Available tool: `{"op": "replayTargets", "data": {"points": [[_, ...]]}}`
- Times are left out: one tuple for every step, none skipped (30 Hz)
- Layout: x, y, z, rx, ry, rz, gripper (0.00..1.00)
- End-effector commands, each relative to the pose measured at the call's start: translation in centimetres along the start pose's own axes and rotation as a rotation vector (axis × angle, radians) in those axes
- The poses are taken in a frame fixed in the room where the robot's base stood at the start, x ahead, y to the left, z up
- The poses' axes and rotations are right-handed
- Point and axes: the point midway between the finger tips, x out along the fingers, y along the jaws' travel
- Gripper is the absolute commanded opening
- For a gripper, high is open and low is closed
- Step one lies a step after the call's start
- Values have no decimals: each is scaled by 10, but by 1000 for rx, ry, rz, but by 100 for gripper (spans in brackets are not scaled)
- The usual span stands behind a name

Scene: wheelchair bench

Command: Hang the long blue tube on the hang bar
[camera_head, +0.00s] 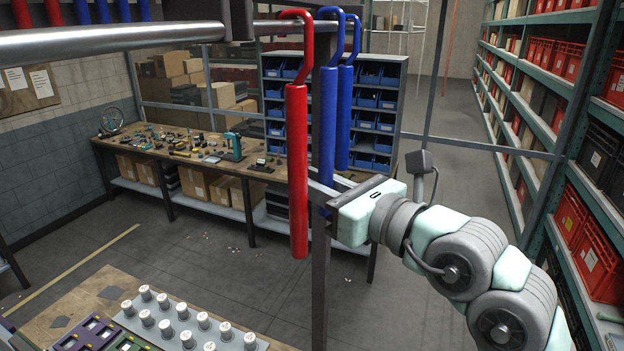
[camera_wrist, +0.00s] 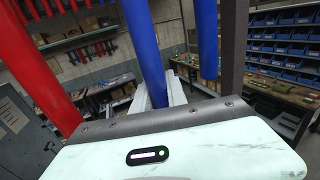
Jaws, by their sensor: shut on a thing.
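The long blue tube (camera_head: 328,130) hangs upright with its hooked top at the bar in the head view. My gripper (camera_head: 322,197) is shut on its lower part, and the fingers hide some of it. The wrist view shows this tube (camera_wrist: 146,45) running down between my pale fingers (camera_wrist: 158,98). The hang bar (camera_head: 285,27) runs across the top of the head view. The blue hook is at bar height, but I cannot tell whether it rests on the bar. A shorter blue tube (camera_head: 345,120) is just right, and a red tube (camera_head: 297,170) is left.
A dark upright post (camera_head: 320,290) stands below and behind the tubes. A thick metal rail (camera_head: 110,40) lies at upper left. A cluttered workbench (camera_head: 150,155) and a blue-bin shelf (camera_head: 385,75) stand behind. A tray of white-capped parts (camera_head: 180,325) is at lower left.

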Motion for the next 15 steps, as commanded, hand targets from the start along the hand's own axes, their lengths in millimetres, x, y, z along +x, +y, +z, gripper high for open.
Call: {"op": "replayTargets", "data": {"points": [[0,0,0,0,-1,0,0],[0,0,0,0,0,0,0],[0,0,0,0,0,0,0],[0,0,0,0,-1,0,19],[0,0,0,0,0,1,21],[0,0,1,0,0,1,24],[0,0,1,0,0,1,27],[0,0,0,0,0,1,29],[0,0,0,0,0,1,32],[0,0,0,0,0,1,35],[0,0,0,0,0,1,37],[0,0,0,0,0,1,41],[0,0,0,0,0,1,43],[0,0,0,0,0,1,43],[0,0,0,0,0,1,43]]}}
